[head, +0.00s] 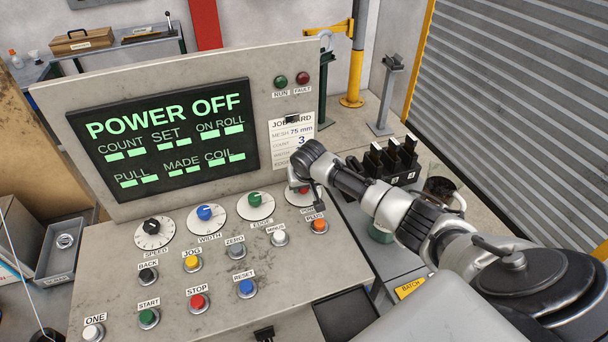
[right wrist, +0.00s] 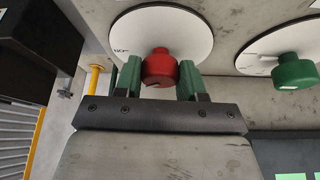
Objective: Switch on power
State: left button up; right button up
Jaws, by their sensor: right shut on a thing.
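The console screen (head: 170,140) reads POWER OFF in green letters. A red knob (right wrist: 160,66) on a round white dial (right wrist: 185,35) sits between the two green fingers of my right gripper (right wrist: 160,80) in the right wrist view. The fingers are shut on its sides. In the head view my right gripper (head: 306,188) is at the right end of the dial row, hiding most of this red knob and its dial. My left gripper is not in view.
Black speed (head: 152,226), blue width (head: 204,212) and green edge (head: 254,198) knobs line the row to the left. Several push buttons sit below, including green START (head: 149,317) and red STOP (head: 199,302). RUN (head: 281,80) and FAULT (head: 302,78) lamps look dark.

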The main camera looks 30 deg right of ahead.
jog(key=m+p, duration=0.1)
jog(key=m+h+p, duration=0.1)
jog(key=m, duration=0.1)
jog(key=shift+w+a+r+m+g, duration=0.1)
jog(key=shift+a+r+m+g, duration=0.1)
jog(key=shift+m+g, duration=0.15)
jog(key=shift+w+f+m+g+h+p, duration=0.1)
jog(key=shift+m+g+h+p, duration=0.45)
jog(key=shift+m, duration=1.3)
jog(key=shift+d, duration=0.1)
jog(key=o, duration=0.9)
jog(key=b+v, duration=0.1)
jog(key=v, duration=0.9)
jog(key=shift+a+r, duration=0.25)
jog(key=shift+r, duration=0.05)
